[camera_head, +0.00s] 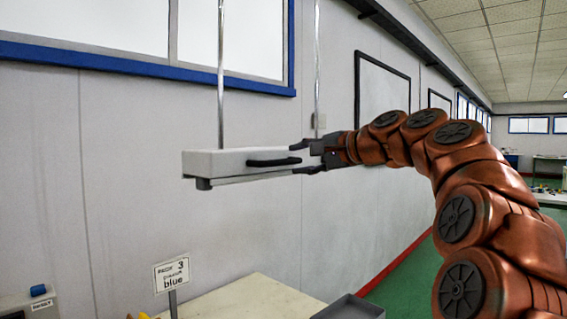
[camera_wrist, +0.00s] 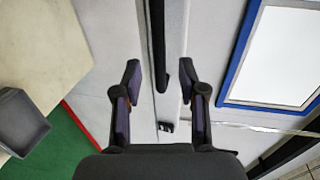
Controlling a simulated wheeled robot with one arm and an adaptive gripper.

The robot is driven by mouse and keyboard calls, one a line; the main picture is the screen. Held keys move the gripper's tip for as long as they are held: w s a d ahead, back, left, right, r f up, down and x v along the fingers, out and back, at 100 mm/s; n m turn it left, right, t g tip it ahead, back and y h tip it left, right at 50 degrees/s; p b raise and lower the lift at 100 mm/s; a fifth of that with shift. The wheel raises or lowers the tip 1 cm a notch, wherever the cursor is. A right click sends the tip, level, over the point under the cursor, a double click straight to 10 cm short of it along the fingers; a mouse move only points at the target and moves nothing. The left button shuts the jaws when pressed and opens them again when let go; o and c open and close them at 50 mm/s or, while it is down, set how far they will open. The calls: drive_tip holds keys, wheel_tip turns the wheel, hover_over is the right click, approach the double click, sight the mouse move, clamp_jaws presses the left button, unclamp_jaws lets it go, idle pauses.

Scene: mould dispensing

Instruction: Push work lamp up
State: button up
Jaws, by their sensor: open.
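The work lamp (camera_head: 228,161) is a long pale grey box hanging on two thin metal rods in front of the wall. A black handle (camera_head: 273,162) runs along its side. My gripper (camera_head: 299,158) is at the lamp's right end, fingers apart, one seen above the other. In the wrist view my open gripper (camera_wrist: 167,81) has the lamp (camera_wrist: 173,40) and its black handle (camera_wrist: 158,45) running between and beyond the fingers. I cannot tell whether a finger touches the lamp.
Below the lamp stand a pale table (camera_head: 250,299), a sign (camera_head: 171,274) reading "blue" and a grey tray (camera_head: 345,308). The tray also shows in the wrist view (camera_wrist: 20,125). A blue-framed window (camera_head: 290,60) is on the wall behind. Green floor lies open at right.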

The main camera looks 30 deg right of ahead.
sight(286, 162)
drive_tip(key=shift+p+x, duration=0.3)
drive_tip(key=shift+x, duration=2.75)
drive_tip(key=shift+c, duration=0.3)
clamp_jaws()
